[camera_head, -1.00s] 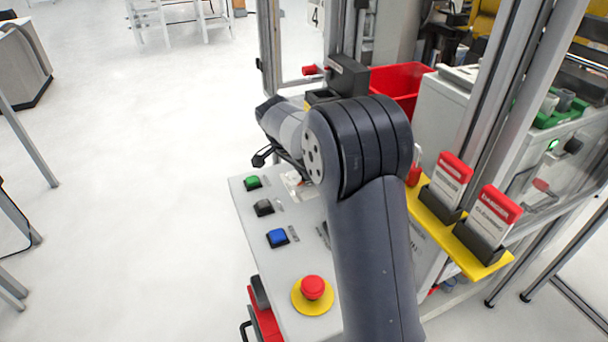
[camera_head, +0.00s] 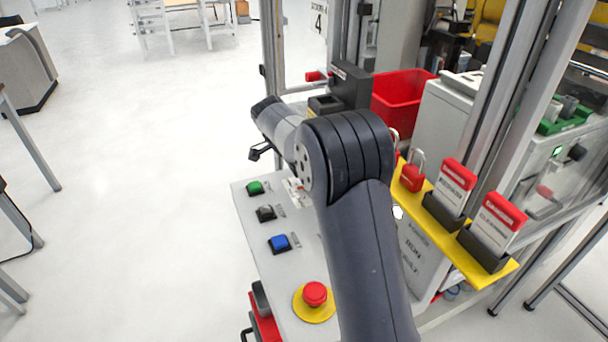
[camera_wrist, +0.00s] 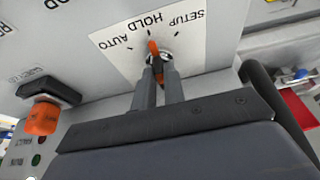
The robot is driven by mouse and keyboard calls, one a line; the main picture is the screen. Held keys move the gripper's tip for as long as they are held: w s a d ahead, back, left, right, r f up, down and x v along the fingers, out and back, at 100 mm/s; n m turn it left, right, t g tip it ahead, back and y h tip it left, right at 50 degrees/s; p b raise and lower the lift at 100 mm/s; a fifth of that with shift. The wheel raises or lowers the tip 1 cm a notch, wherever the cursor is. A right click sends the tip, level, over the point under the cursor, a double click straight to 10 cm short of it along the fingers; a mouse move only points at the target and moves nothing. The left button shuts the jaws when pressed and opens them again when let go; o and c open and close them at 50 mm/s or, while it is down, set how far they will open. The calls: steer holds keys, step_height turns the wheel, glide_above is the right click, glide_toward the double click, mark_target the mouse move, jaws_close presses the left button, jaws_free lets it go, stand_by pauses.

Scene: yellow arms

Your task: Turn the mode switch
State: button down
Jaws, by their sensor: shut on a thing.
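The mode switch (camera_wrist: 154,48) shows in the wrist view as a small round switch with an orange lever on a white label plate (camera_wrist: 112,50). The plate reads AUTO, HOLD and SETUP, upside down. The orange lever points about at the HOLD mark. My gripper (camera_wrist: 158,72) has its two grey fingers close together on the switch's orange lever. In the head view my arm hides the fingertips and the switch; only part of the label plate (camera_head: 294,188) shows on the panel.
The control panel (camera_head: 268,275) carries green (camera_head: 255,187), black (camera_head: 265,212) and blue (camera_head: 279,242) buttons and a red emergency stop (camera_head: 315,293). A yellow rack (camera_head: 440,229) holds a red padlock (camera_head: 411,177) and tags. An orange knob (camera_wrist: 42,117) sits beside my gripper.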

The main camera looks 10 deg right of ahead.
steer(key=c, duration=1.5)
jaws_free()
steer(key=v, duration=1)
steer(key=shift+r+b, duration=0.4)
steer(key=x, duration=1)
steer(key=shift+f+p, duration=0.4)
steer(key=shift+f, duration=0.05)
